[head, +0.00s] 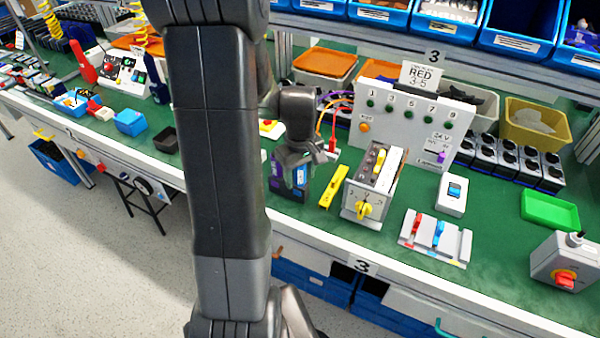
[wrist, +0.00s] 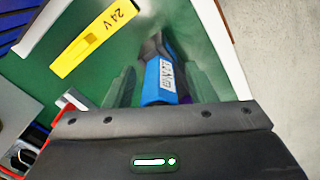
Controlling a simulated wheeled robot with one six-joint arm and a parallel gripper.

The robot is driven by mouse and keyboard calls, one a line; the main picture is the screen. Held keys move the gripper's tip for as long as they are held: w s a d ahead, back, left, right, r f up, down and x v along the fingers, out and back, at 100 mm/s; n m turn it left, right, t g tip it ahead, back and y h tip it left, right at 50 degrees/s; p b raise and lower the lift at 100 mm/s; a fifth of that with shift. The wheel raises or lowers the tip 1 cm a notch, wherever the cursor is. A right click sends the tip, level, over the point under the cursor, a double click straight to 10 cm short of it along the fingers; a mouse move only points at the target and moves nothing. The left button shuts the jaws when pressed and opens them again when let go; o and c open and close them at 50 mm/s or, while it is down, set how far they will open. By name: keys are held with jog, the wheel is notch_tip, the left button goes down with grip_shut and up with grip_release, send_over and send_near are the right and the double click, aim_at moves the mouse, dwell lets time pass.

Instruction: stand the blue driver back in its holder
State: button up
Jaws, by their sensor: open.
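A blue and black piece with a white label (wrist: 167,82) stands out between my fingers in the wrist view; it looks like the blue driver, but its full shape is hidden. In the head view the dark and blue body (head: 290,178) is just below my gripper (head: 297,158), near the bench's front edge. My gripper is open around or just above it; contact cannot be told. A white plate (head: 420,252) at the front right carries a red and a blue handle. I cannot tell for sure which thing is the holder.
A yellow 24 V bar (head: 333,187), also in the wrist view (wrist: 92,40), lies beside my gripper. Right of it stands a switch box with a yellow knob (head: 364,209). A white panel (head: 412,122) rises behind. Green bench top is free around the white plate.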

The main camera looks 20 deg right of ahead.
jog(key=shift+r, duration=0.15)
notch_tip(320, 180, up, 14)
jog(key=shift+f+p, duration=0.2)
jog(key=shift+p, duration=0.15)
dwell(1.0)
